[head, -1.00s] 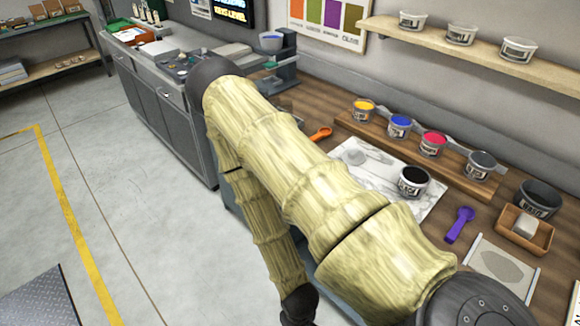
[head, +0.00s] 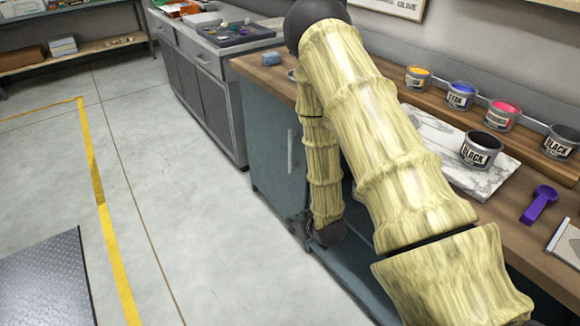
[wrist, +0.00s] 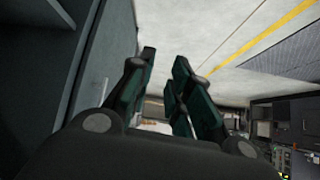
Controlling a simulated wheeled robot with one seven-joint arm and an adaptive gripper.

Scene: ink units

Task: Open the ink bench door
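The ink bench (head: 262,72) has a wooden top and a teal-grey front. Its door (head: 268,140) appears flush with the front, though my arm hides the part to the right. A pale upright handle (head: 291,150) shows on the door, just left of my forearm. My gripper (head: 299,224) is low beside the bench front, below the handle and apart from it. In the wrist view, the two dark green fingers (wrist: 164,60) stand apart with nothing seen between them. The teal panel fills the left of that view, with a pale streak that may be the handle.
Ink tubs, including a black one (head: 481,150) on a marble slab (head: 440,130), and a purple scoop (head: 539,204) are on the bench top. A grey cabinet (head: 205,95) stands beyond. The floor left of the bench is clear, with a yellow line and a dark mat (head: 45,280).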

